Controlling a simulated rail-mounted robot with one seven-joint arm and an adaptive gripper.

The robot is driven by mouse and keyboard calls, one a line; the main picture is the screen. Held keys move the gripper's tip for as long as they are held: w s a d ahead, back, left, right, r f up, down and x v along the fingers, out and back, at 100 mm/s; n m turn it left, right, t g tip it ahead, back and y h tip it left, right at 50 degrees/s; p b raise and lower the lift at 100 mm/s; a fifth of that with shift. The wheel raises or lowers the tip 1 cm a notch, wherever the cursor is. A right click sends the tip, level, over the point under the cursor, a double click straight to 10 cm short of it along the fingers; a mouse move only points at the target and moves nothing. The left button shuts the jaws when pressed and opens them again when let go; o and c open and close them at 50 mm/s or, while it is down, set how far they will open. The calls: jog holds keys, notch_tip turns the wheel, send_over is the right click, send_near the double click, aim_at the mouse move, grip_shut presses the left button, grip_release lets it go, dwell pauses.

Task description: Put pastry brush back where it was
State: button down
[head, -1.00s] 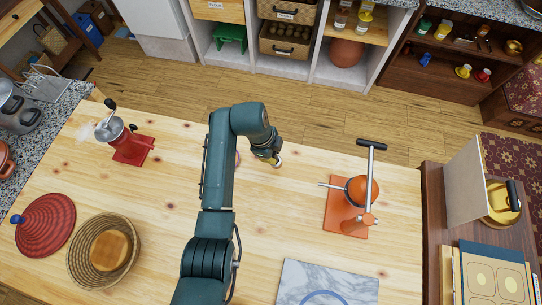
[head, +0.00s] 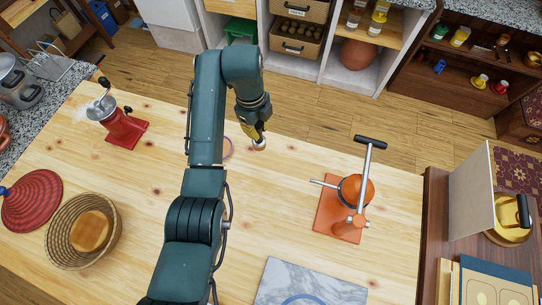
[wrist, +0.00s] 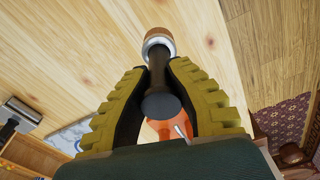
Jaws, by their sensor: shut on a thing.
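The pastry brush (wrist: 157,44) has a dark handle, a silver collar and a brown tip. My gripper (wrist: 156,85) has yellow ridged fingers shut around the dark handle in the wrist view. In the head view my gripper (head: 256,130) is over the far edge area of the wooden table, with the brush tip (head: 259,145) below it. I cannot tell whether the tip touches the table. A thin pink ring (head: 228,148) marks the tabletop just left of the brush, partly hidden by my arm.
An orange press (head: 341,215) stands to the right, with a marble board (head: 270,286) at the near edge. A red grinder (head: 124,130), a basket (head: 58,258) and a red woven lid (head: 32,200) are at left. The wood between brush and press is clear.

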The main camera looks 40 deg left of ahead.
aim_at(260, 146)
notch_tip(260, 146, down, 10)
jog(key=shift+w+d+b, duration=0.1)
jog(key=shift+d+b, duration=0.05)
jog(key=shift+b, duration=0.2)
jog(key=shift+f, duration=0.1)
jog(key=c, duration=1.1)
grip_release()
jog(key=shift+c, duration=0.2)
jog(key=r, duration=0.8)
jog(key=a+r, duration=0.1)
jog(key=r, duration=0.3)
jog(key=shift+r+p, duration=0.1)
jog(key=shift+p, duration=0.2)
